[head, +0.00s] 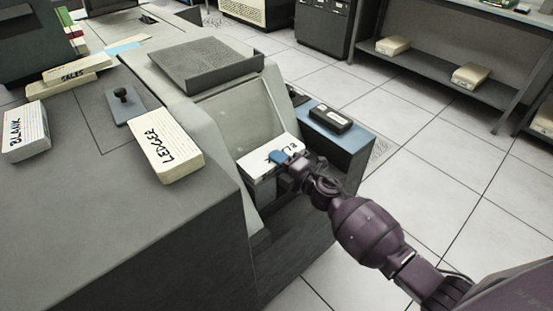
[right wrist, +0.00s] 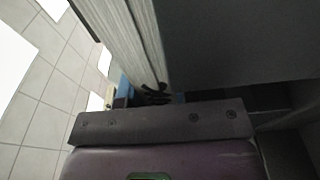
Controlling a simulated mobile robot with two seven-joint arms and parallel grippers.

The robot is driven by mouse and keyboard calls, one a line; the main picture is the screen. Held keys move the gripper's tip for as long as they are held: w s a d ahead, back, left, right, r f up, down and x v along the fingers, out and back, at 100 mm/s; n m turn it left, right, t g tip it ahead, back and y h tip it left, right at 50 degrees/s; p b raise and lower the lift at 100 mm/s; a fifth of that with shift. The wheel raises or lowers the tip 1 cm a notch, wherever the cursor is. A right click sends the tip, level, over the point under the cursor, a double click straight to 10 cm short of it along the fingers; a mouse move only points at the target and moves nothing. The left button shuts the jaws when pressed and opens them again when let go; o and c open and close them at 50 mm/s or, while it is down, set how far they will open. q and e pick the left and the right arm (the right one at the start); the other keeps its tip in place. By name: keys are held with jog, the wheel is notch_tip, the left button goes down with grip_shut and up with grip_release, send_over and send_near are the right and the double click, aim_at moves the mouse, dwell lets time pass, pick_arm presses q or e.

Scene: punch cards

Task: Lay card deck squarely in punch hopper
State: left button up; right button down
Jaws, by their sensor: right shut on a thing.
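A white card deck (head: 258,163) with dark lettering on top, partly hidden by my fingers, is at the lower end of a sloped pale bay (head: 240,112) in the grey punch machine. My right gripper (head: 283,158) is shut on the deck's right end. In the right wrist view the deck (right wrist: 122,35) shows as a stack of card edges close against a dark grey surface. I cannot tell whether the deck rests on the bay's floor or sits square in it. My left gripper is not in view.
A grey tray (head: 205,70) stands above the bay. The LEDGER deck (head: 166,150), BLANK deck (head: 26,133) and SALES deck (head: 70,74) lie on the machine top at left, near a small dark lever (head: 121,98). A black object (head: 330,117) lies on the blue ledge to the right.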

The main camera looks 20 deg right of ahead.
notch_tip(320, 180, down, 2)
jog(key=shift+f+b, duration=0.1)
jog(key=shift+b, duration=0.45)
jog(key=shift+f+b, duration=0.5)
jog(key=shift+f, duration=0.4)
jog(key=c, duration=0.8)
grip_release()
